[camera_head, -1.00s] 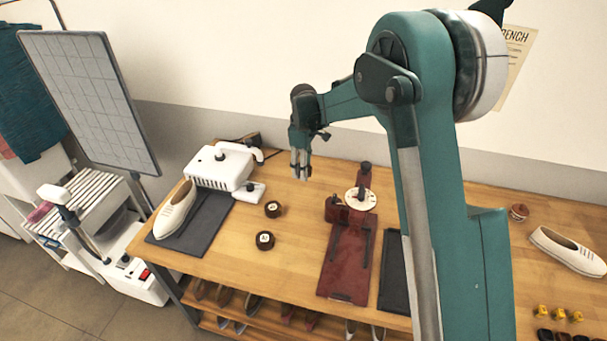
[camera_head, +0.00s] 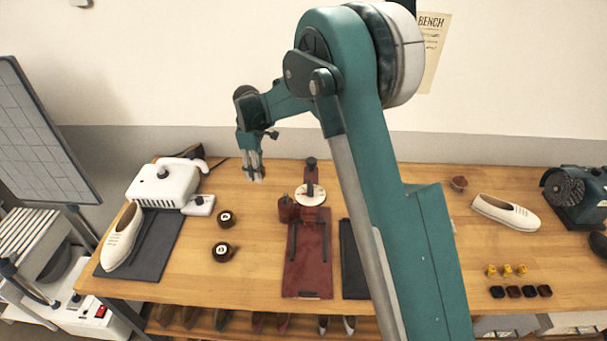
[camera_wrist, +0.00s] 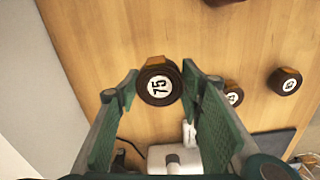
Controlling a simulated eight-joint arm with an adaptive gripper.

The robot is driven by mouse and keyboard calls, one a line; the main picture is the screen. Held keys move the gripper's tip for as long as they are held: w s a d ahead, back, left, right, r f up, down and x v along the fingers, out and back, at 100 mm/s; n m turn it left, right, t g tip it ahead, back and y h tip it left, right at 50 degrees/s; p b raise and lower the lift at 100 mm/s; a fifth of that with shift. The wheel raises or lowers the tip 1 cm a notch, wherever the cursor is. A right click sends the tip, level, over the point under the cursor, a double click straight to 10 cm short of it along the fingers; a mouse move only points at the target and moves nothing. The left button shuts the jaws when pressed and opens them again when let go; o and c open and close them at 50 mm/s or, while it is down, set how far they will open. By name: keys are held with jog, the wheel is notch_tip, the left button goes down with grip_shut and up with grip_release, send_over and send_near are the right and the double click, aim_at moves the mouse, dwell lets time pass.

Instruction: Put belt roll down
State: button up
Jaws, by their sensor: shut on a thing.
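In the wrist view a dark brown belt roll (camera_wrist: 158,82) with a white round label reading 75 sits between the fingertips of my gripper (camera_wrist: 155,88). My gripper is shut on it. In the head view my gripper (camera_head: 254,176) points down above the back of the wooden bench (camera_head: 262,270), behind two other rolls; the held roll is hard to make out there. The two rolls, a farther one (camera_head: 225,219) and a nearer one (camera_head: 223,252), lie apart on the bench. They also show in the wrist view, one partly behind a finger (camera_wrist: 235,95), the other clear (camera_wrist: 286,82).
A white machine (camera_head: 163,184) and a pale shoe on a dark mat (camera_head: 165,245) stand left. A red fixture (camera_head: 309,262) with a white disc stands right of the rolls. Beyond my arm lie another shoe (camera_head: 505,213) and small yellow pieces (camera_head: 506,270). Bare wood surrounds the rolls.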

jog(key=w+d, duration=0.6)
jog(key=d, duration=0.6)
jog(key=w+d, duration=0.6)
jog(key=d, duration=0.6)
jog(key=shift+w+r+m, duration=0.15)
jog(key=shift+w+m, duration=0.15)
jog(key=shift+f, duration=3.15)
jog(key=shift+f+b, duration=0.35)
jog(key=shift+f, duration=1.5)
jog(key=shift+f, duration=0.2)
jog(key=o, duration=0.8)
jog(key=shift+c, duration=0.2)
jog(key=shift+o, duration=1)
